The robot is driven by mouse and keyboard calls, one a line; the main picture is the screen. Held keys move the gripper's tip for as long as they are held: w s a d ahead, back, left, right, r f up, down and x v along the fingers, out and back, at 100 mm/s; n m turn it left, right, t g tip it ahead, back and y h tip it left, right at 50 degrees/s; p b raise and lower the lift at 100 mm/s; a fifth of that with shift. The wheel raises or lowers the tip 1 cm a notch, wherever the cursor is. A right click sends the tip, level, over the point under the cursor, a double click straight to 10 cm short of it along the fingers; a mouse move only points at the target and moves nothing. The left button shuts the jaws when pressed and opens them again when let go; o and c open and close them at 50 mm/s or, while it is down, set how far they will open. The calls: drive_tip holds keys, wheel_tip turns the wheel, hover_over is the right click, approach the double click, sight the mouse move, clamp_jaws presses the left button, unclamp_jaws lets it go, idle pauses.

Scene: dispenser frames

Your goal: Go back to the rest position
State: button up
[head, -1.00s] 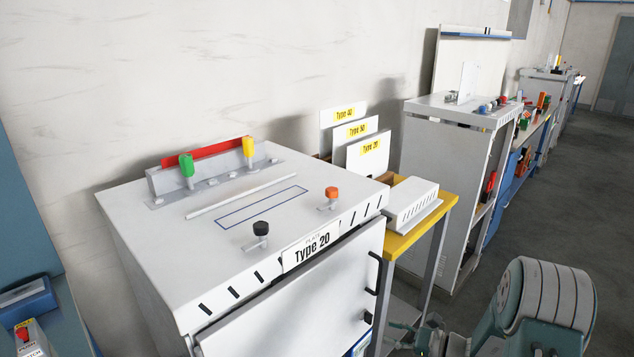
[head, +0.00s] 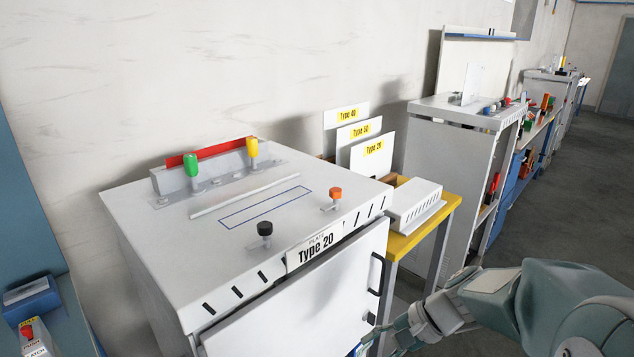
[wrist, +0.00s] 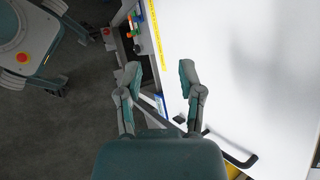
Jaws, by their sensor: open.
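My gripper (wrist: 160,78) is open in the wrist view, with its two fingers apart and nothing between them. A white cabinet door (wrist: 250,70) fills the right of that view, beside the right finger. A dark door handle (wrist: 232,152) shows at lower right. In the head view my arm comes in from the lower right, and the gripper end (head: 385,340) is low beside the white cabinet labelled Type 20 (head: 150,215), partly cut off by the frame edge. The door (head: 310,305) on the cabinet's front stands ajar.
The cabinet top carries green (head: 190,165), yellow (head: 252,149), orange (head: 335,193) and black (head: 264,229) knobs. A yellow table (head: 440,210) with Type plates (head: 372,160) and a white vented box (head: 415,203) stands to the right. Grey floor (head: 570,195) is open further right.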

drive_tip(key=s+d+r+n+t+h, duration=0.2)
drive_tip(key=s+r+n+h, duration=0.2)
drive_tip(key=s, duration=0.2)
drive_tip(key=s+d+r+n+t+h, duration=0.2)
drive_tip(key=s+r+n+t+h, duration=0.1)
drive_tip(key=s, duration=0.4)
drive_tip(key=shift+d+r+n+h, duration=0.3)
drive_tip(key=shift+r+n+h, duration=0.6)
drive_tip(key=shift+n+h, duration=0.15)
drive_tip(key=shift+o, duration=0.2)
